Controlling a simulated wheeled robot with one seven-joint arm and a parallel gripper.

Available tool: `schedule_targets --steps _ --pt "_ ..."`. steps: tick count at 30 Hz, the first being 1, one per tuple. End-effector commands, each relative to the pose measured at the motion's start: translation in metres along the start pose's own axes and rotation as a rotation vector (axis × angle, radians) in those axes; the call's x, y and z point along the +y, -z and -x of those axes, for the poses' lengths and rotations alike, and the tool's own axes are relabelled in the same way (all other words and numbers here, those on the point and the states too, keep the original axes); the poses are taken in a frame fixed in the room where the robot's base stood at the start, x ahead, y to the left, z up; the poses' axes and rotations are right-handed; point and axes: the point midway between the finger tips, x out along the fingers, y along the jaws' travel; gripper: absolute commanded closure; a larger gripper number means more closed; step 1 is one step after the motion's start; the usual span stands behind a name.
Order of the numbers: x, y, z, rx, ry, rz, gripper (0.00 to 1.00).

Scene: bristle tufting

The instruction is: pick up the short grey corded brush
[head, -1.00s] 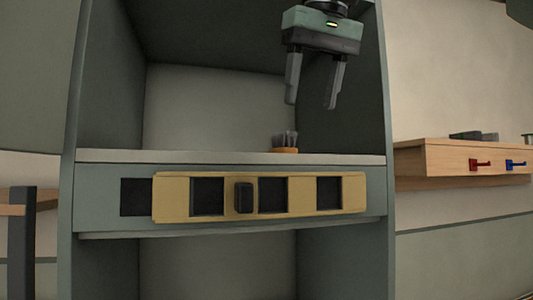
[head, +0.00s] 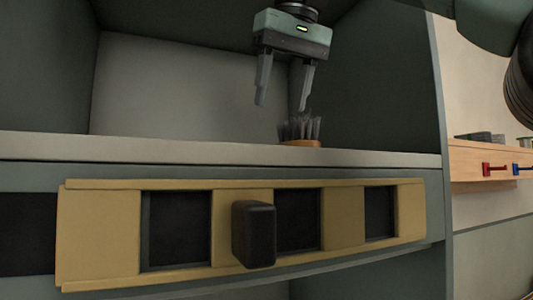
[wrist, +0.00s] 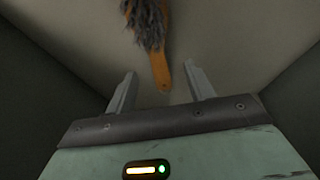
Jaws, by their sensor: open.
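A brush with grey bristles and an orange-brown wooden body (head: 301,143) rests on the cabinet shelf, bristles up. In the wrist view, the brush (wrist: 162,72) lies ahead of the fingertips, its handle end pointing toward the space between them. A cord on it cannot be made out. My gripper (head: 282,107) points down above the shelf, open and empty, above and slightly left of the brush in the head view.
The shelf (head: 200,148) is otherwise clear, with cabinet walls at the back and right. Below it is a yellow panel (head: 105,235) with dark openings and a black knob (head: 254,234). A wooden ledge (head: 470,163) with red and blue handles stands at the right.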

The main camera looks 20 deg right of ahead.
Motion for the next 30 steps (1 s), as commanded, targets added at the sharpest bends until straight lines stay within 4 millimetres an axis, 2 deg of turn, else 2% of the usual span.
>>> schedule_targets --steps 5,22,30 --pt "0.0 -0.001 -0.006 0.0 -0.001 0.0 0.47" --pt "0.009 -0.001 -0.069 -0.002 -0.001 0.0 0.47" --pt "0.008 -0.001 -0.075 0.0 0.001 0.0 0.47"
